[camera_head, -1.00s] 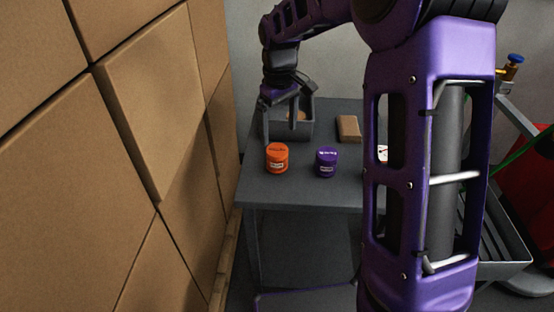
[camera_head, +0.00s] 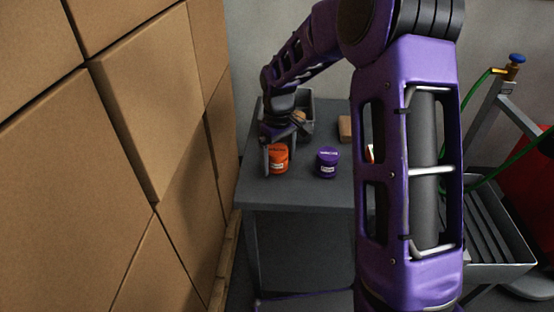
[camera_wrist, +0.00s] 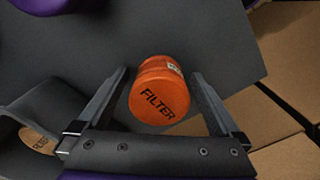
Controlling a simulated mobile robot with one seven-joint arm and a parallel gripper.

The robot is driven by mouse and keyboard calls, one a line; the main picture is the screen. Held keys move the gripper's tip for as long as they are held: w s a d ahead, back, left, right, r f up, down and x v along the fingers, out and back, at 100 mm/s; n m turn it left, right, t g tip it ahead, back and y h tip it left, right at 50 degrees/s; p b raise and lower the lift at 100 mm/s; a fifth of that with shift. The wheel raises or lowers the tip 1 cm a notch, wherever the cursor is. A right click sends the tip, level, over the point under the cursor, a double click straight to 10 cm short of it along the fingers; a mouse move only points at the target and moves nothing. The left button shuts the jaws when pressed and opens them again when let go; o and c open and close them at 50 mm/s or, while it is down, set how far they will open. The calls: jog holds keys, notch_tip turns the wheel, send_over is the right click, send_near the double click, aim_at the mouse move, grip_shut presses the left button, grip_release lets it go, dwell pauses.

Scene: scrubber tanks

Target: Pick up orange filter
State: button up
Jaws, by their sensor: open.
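The orange filter (camera_head: 279,160) is a short cylinder standing on the grey table (camera_head: 300,192) near its left edge. In the wrist view the orange filter (camera_wrist: 160,92) shows its top, marked "FILTER", between the two fingers of my gripper (camera_wrist: 160,88). In the head view my gripper (camera_head: 280,160) is lowered around the filter, with a finger on each side. The jaws are open, and a gap shows on each side of the filter in the wrist view. Part of the filter is hidden by a finger in the head view.
A purple canister (camera_head: 327,163) stands right of the filter. A grey bin (camera_head: 307,108) is behind, with a brown item in it. A brown block (camera_head: 346,129) lies farther right. Stacked cardboard boxes (camera_head: 150,110) rise close to the table's left side.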

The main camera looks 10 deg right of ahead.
aim_at(279, 150)
jog(key=shift+c, duration=0.2)
jog(key=c, duration=1.3)
jog(key=shift+r, duration=0.1)
notch_tip(279, 150, up, 10)
jog(key=shift+f+p, duration=0.1)
jog(key=shift+p, duration=0.65)
